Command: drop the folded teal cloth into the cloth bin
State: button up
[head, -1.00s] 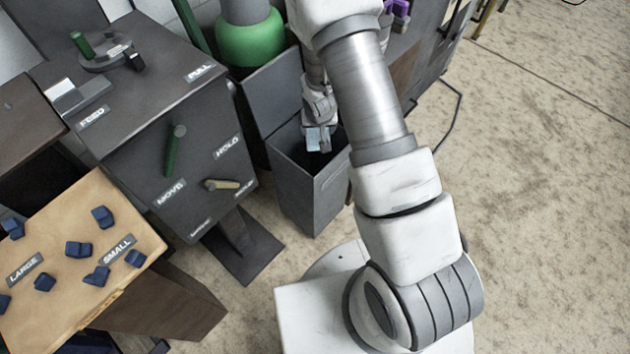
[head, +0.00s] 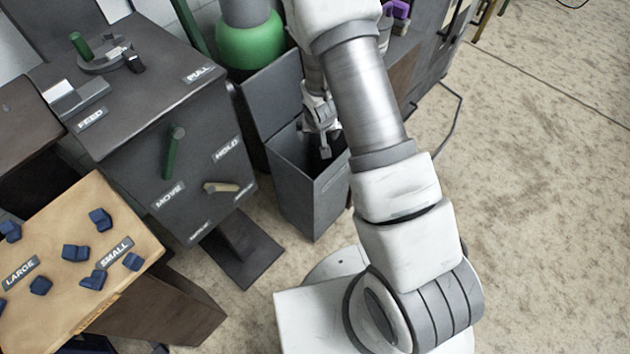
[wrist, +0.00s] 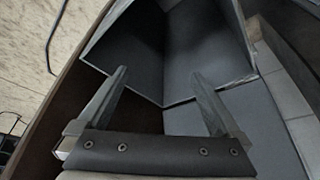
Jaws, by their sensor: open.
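The cloth bin, a tall dark grey open-topped box (head: 312,196), stands on the floor left of my arm. My gripper (head: 325,152) points down at its open top. In the wrist view my gripper (wrist: 160,76) has its two fingers spread well apart with nothing between them. A grey open box interior (wrist: 168,48), which looks like the bin, lies beyond the fingertips. No teal cloth can be made out in either current view; the bin's floor is dark and partly hidden.
A grey machine with levers (head: 150,130) and a wooden tray with several blue blocks (head: 60,285) are at left. The floor at right (head: 540,200) is clear.

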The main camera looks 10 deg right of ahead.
jog(key=p+v, duration=0.4)
jog(key=v, duration=1.2)
jog(key=shift+p, duration=0.4)
jog(key=shift+a+r, duration=0.1)
